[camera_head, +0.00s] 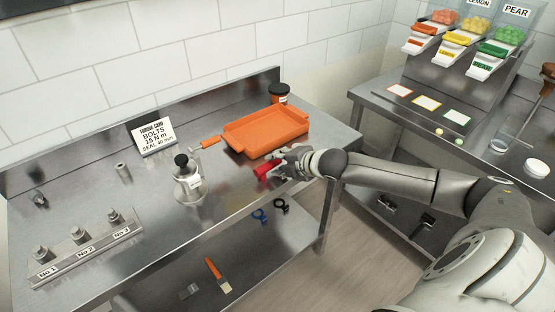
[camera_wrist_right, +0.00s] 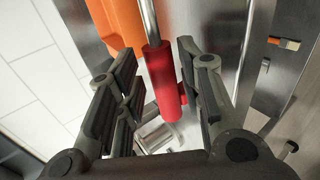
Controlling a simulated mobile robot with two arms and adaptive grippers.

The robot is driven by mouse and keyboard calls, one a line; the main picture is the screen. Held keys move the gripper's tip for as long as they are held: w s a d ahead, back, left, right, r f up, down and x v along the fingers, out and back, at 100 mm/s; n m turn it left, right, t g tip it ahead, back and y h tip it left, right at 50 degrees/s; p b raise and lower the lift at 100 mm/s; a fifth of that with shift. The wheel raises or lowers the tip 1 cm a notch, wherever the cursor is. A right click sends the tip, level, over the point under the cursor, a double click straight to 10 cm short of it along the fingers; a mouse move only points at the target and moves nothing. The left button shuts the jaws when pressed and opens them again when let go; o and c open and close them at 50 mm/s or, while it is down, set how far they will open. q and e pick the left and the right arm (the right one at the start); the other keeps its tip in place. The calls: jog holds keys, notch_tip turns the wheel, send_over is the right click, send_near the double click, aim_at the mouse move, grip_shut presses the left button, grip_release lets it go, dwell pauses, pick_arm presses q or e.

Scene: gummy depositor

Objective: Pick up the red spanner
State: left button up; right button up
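The red spanner shows as a red handle (camera_head: 263,171) at the front edge of the steel bench, just in front of the orange tray. In the right wrist view its red handle (camera_wrist_right: 161,82) and metal shaft (camera_wrist_right: 149,22) run up out of the picture. My right gripper (camera_head: 280,168) is at the handle, its fingers partly covering the spanner in the head view. In the wrist view the right gripper (camera_wrist_right: 160,85) has its fingers spread on both sides of the handle and does not look closed on it. My left gripper is not in view.
The orange tray (camera_head: 238,137) lies right behind the spanner, with an orange-handled tool (camera_head: 210,142) on its left. A metal vessel with a black knob (camera_head: 188,185) stands to the left. A torque card (camera_head: 154,137) stands farther back. A lower shelf (camera_head: 250,255) holds a brush (camera_head: 217,274).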

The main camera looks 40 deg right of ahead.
jog(key=shift+x, duration=1)
jog(key=shift+s, duration=0.1)
grip_shut()
jog(key=shift+r, duration=0.1)
